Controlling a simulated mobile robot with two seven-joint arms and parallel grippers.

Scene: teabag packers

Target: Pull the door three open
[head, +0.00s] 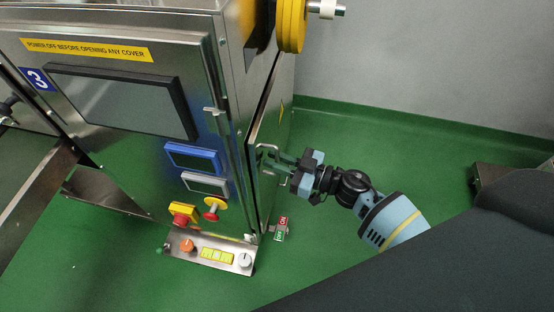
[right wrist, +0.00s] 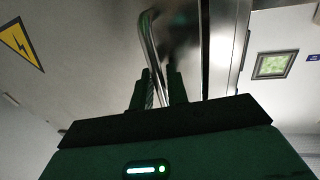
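The steel machine marked with a blue number 3 plate (head: 37,79) stands at the left in the head view. A narrow door (head: 272,105) is on its right side, with a dark gap along its front edge. A bent metal bar handle (head: 268,148) sticks out from this door. My right gripper (head: 284,165) is at the handle. In the right wrist view the handle bar (right wrist: 152,42) runs down between the two fingers (right wrist: 160,90), which sit close on both sides of it. My left gripper is not in view.
A control panel (head: 212,252) with buttons juts out low at the machine's front. A red and green tag (head: 281,229) hangs near the door's foot. Yellow discs (head: 291,25) stick out above the door. Green floor (head: 350,135) lies open to the right, before a grey wall.

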